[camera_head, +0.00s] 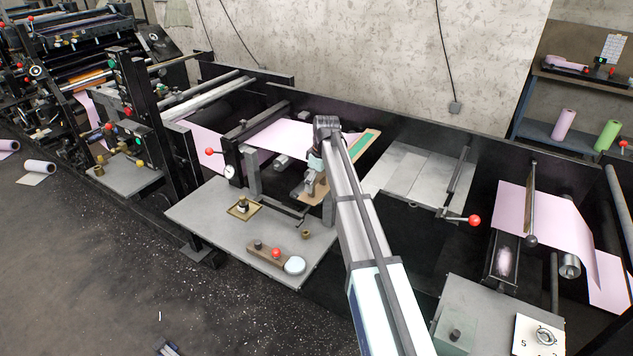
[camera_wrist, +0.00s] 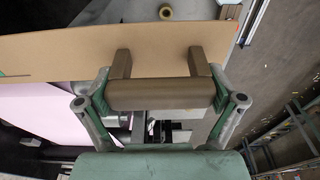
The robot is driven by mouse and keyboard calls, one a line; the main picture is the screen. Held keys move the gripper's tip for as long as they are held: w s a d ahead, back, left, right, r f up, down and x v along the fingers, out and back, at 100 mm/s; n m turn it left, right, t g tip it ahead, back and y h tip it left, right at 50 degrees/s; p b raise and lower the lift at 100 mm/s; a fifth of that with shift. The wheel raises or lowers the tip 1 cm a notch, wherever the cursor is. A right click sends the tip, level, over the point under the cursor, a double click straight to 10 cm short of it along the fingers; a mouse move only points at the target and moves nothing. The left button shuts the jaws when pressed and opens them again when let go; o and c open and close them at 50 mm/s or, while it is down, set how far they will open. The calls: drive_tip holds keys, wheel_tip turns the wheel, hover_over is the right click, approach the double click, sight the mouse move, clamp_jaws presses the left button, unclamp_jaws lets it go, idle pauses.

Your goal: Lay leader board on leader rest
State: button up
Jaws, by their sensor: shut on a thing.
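The leader board is a flat tan board with a green strip; in the head view its right part (camera_head: 372,137) shows beyond my arm and a tan part (camera_head: 313,191) shows to the left. The board (camera_wrist: 60,45) spans the upper wrist view and carries a brown bar handle (camera_wrist: 160,95) on two posts. My gripper (camera_wrist: 163,88) is shut on this handle, with one finger at each end. In the head view my gripper is mostly hidden by my arm. I cannot tell for sure which surface is the leader rest.
A grey panelled plate (camera_head: 405,168) lies right of my arm, beside a red-knobbed lever (camera_head: 474,220). Pink web (camera_head: 287,134) runs behind the board.

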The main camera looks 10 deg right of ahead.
drive_tip(key=shift+f, duration=0.4)
drive_tip(key=o, duration=0.9)
drive_tip(key=shift+r, duration=0.15)
